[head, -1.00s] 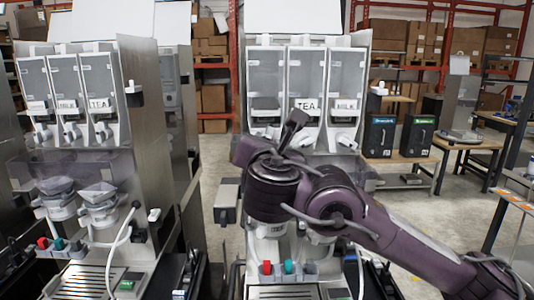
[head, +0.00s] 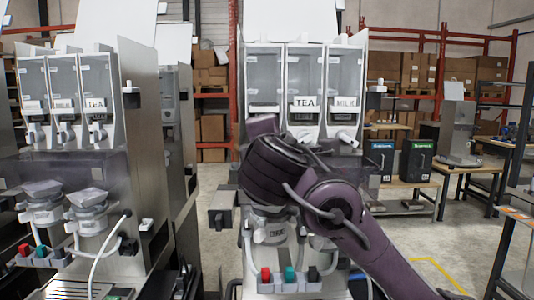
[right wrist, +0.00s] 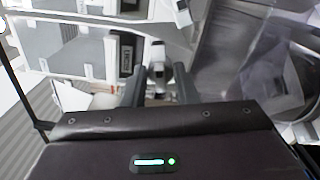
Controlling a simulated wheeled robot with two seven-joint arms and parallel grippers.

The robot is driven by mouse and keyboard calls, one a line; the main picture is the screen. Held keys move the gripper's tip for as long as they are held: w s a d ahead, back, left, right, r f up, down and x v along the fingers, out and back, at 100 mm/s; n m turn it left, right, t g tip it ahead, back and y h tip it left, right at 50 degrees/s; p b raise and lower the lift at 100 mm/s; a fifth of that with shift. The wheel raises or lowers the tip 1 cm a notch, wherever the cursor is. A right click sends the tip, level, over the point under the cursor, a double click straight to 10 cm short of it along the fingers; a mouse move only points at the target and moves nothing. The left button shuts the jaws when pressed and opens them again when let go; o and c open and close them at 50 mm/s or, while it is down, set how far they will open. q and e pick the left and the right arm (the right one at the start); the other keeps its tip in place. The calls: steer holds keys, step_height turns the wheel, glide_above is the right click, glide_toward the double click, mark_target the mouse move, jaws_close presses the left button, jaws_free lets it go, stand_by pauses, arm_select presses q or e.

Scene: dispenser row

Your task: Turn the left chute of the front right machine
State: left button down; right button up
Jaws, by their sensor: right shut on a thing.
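The front right machine (head: 345,60) stands in the middle of the head view with three clear canisters side by side. The middle one is labelled TEA and the right one MILK; the left canister (head: 265,80) has its lower part covered by my right arm. The white right chute (head: 347,138) shows below the MILK canister. The left chute is hidden in the head view. In the right wrist view my right gripper (right wrist: 158,80) has its two dark fingers on either side of a white chute (right wrist: 157,70), shut on it. My left gripper is not in view.
Another machine (head: 140,90) with three canisters stands at the left, with a gap between the two. Red, teal and black taps (head: 290,273) sit low on the right machine. Tables with black boxes (head: 417,160) stand behind at the right.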

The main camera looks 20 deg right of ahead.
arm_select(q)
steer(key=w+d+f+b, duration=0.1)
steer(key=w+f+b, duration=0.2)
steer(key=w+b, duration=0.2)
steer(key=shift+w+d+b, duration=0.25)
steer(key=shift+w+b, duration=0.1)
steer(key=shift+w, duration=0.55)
arm_select(e)
steer(key=shift+f+m, duration=0.15)
steer(key=shift+m, duration=2.05)
steer(key=shift+f+m, duration=0.1)
steer(key=shift+m, duration=2.1)
steer(key=o, duration=0.6)
steer(key=shift+o, duration=0.2)
